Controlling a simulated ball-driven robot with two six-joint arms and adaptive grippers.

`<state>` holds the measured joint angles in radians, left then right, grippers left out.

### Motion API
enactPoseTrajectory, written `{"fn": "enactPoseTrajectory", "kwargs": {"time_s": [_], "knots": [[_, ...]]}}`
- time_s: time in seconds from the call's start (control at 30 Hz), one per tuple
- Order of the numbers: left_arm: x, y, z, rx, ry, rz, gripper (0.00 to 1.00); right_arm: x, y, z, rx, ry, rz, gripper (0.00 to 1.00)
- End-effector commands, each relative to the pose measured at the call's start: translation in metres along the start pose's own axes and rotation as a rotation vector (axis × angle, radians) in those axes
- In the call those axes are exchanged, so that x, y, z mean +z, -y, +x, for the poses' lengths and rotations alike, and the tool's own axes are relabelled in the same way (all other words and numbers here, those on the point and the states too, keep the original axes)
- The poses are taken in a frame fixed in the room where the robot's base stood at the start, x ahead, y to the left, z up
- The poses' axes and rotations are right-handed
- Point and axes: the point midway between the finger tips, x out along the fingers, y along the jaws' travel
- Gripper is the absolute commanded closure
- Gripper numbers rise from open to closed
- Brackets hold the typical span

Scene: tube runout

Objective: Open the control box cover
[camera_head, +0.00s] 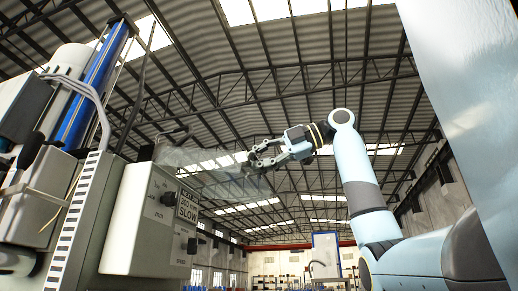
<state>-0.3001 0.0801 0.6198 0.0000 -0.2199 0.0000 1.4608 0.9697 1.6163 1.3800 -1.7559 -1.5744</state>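The control box (150,220) is a light grey box on the left, with knobs and a label reading "SLOW" on its faces. A clear, see-through cover (205,160) shows at its top and sticks out to the right, raised off the front panel. My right gripper (250,160) is at the cover's far right end, with its fingers pointing left. The fingers look spread apart; whether they touch the cover is hard to tell. My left gripper is not in view.
A machine with a blue column (95,85) and a striped scale stands left of the box. My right arm fills the right side. Open air lies between box and arm.

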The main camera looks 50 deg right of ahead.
Motion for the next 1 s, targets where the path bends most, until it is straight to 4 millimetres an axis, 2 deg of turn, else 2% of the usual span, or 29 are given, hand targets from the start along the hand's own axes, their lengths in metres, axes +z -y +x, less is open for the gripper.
{"fn": "enactPoseTrajectory", "kwargs": {"time_s": [0.1, 0.23, 0.67, 1.0], "knots": [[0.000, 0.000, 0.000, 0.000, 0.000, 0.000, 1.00, -0.001, -0.016, -0.006, 0.005, -0.003, -0.001, 0.81], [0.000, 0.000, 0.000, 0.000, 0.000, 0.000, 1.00, -0.001, -0.025, -0.009, 0.003, -0.001, 0.000, 0.81], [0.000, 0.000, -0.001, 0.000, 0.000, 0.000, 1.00, -0.001, -0.029, -0.011, 0.000, 0.000, -0.001, 0.81], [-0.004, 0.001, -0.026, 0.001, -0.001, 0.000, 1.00, -0.001, -0.052, -0.024, 0.001, 0.002, -0.001, 0.81]]}}
